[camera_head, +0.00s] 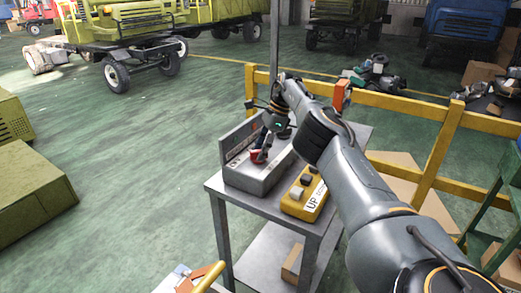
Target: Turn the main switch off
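A grey control box (250,178) with a raised back panel stands on a small grey metal table. A red switch knob (257,156) shows on its top, partly hidden by my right gripper (262,146). My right arm comes in from the lower right, and its gripper points down at the red knob, touching it or very near it. The fingers are small and dark here, so I cannot tell whether they are open or shut on the knob. My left gripper is not in view.
A yellow pendant marked "UP" (305,193) lies beside the grey box on the metal table (225,188). A yellow railing (447,140) runs behind the table. Green floor lies open to the left, with an olive block (35,195) at the left edge. Vehicles stand at the back.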

